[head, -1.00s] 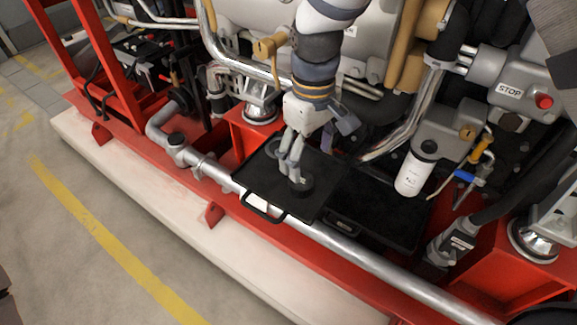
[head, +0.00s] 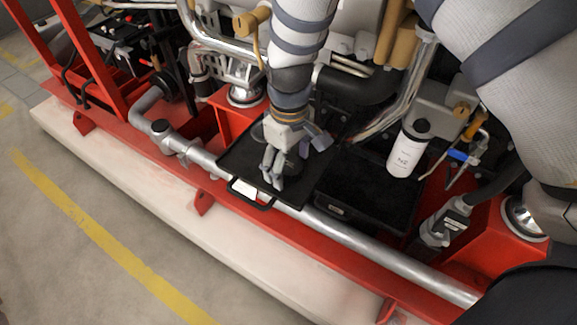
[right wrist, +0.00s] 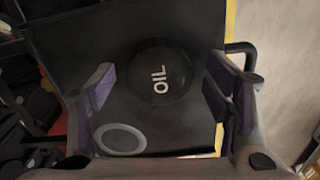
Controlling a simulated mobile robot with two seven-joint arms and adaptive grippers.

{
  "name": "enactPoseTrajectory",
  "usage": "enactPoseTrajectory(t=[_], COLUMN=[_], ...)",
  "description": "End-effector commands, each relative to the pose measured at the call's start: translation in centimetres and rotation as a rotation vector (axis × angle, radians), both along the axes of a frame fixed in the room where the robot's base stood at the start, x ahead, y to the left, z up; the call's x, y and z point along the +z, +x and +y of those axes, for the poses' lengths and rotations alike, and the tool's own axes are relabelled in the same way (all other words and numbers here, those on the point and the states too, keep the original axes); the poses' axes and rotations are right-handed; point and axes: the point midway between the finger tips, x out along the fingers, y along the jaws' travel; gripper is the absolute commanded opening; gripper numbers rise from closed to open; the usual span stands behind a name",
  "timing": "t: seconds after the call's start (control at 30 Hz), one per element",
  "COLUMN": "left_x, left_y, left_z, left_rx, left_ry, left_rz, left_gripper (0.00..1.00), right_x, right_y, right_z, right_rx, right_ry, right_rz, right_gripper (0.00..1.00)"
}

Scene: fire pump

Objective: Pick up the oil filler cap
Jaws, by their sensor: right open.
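The oil filler cap (right wrist: 160,72) is a round black cap with white "OIL" lettering. In the right wrist view it sits on a black tray (right wrist: 70,35), between the spread fingers and a little ahead of them. My right gripper (right wrist: 162,92) is open and empty, with a finger on each side of the cap. In the head view my right gripper (head: 271,180) points down over the tray (head: 232,165); it largely hides the cap there, and I cannot tell the height gap. My left gripper is not in view.
A grey-rimmed disc (right wrist: 120,138) lies on the tray beside the cap. A second black tray (head: 365,210) is to the right. A silver pipe (head: 365,250) runs along the front. A white oil filter (head: 405,155) stands at right, with a red frame (head: 100,120) around.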

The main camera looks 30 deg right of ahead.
Motion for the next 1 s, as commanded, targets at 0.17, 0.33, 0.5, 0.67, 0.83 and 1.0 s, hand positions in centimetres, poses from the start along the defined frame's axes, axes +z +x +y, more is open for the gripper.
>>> enactPoseTrajectory(t=[0.17,0.33,0.5,0.67,0.83,1.0], left_x=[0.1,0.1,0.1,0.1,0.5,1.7], left_y=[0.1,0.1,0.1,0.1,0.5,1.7], left_z=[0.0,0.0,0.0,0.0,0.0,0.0], left_rx=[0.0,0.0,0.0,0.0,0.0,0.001], left_ry=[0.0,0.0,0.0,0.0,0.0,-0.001], left_rz=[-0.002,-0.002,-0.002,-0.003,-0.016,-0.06], left_gripper=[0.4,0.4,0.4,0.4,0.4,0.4], right_x=[0.2,0.2,0.2,0.3,2.3,6.7], right_y=[0.1,0.0,0.0,0.0,0.2,-1.2], right_z=[0.0,0.0,0.0,0.0,0.0,1.7], right_rx=[0.0,0.0,0.0,0.0,0.001,0.004], right_ry=[0.0,0.0,0.0,0.0,0.0,-0.001], right_rz=[-0.003,-0.002,-0.002,-0.002,-0.008,-0.014], right_gripper=[0.64,0.26,0.19,0.19,0.19,0.19])
